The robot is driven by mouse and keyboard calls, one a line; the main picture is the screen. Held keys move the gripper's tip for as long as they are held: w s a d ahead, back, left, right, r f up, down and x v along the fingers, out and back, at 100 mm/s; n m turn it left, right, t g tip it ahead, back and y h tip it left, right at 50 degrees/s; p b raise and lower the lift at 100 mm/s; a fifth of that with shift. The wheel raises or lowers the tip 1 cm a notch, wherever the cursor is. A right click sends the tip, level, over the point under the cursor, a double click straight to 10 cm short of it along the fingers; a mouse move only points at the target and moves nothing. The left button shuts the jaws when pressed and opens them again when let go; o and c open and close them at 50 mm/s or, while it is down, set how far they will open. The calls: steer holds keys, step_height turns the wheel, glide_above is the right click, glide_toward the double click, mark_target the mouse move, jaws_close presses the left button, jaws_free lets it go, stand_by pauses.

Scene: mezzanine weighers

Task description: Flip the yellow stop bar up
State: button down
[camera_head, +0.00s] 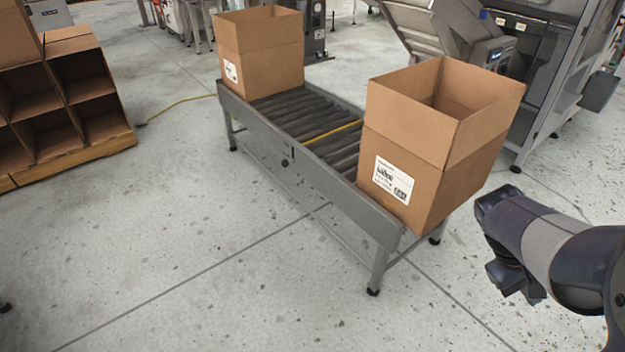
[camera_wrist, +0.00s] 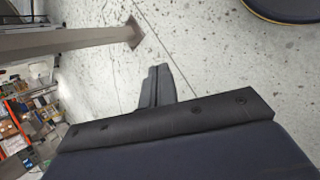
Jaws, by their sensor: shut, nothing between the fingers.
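The yellow stop bar (camera_head: 332,132) lies across the rollers of a grey roller conveyor (camera_head: 262,128), about midway along, and looks flat, level with the rollers. A small dark knob (camera_head: 285,163) sits on the conveyor's near side rail, close to the bar's near end. My gripper (camera_head: 512,283) is at the right in the head view, over the floor and well apart from the conveyor. In the wrist view my gripper's fingers (camera_wrist: 160,84) are together with nothing between them, pointing over bare floor. The stop bar does not show in the wrist view.
An open cardboard box (camera_head: 410,150) stands on the conveyor's near right end, and another box (camera_head: 262,55) on its far left end. Stacked cartons (camera_head: 75,100) stand at the left. A machine (camera_head: 560,60) is behind at the right. The floor before the conveyor is clear.

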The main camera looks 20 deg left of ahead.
steer(key=w+a+f+n+t+h+b, duration=0.2)
steer(key=w+f+n+t+h+b, duration=0.5)
steer(key=w+f+b, duration=1.45)
steer(key=w+a+f+n+t+h+b, duration=0.1)
steer(key=w+a+f+n+t+b, duration=0.1)
steer(key=f, duration=1)
steer(key=w+a+f+n+t+h+b, duration=0.1)
steer(key=a+f+n+t, duration=0.4)
steer(key=f, duration=0.7)
steer(key=w+a+f+n+t+h+b, duration=0.1)
steer(key=a+f+n+t+b, duration=0.3)
steer(key=f, duration=0.8)
steer(key=w+a+b, duration=0.1)
steer(key=a, duration=0.1)
steer(key=shift+w+a+f+h, duration=0.3)
steer(key=shift+w+a+f, duration=0.1)
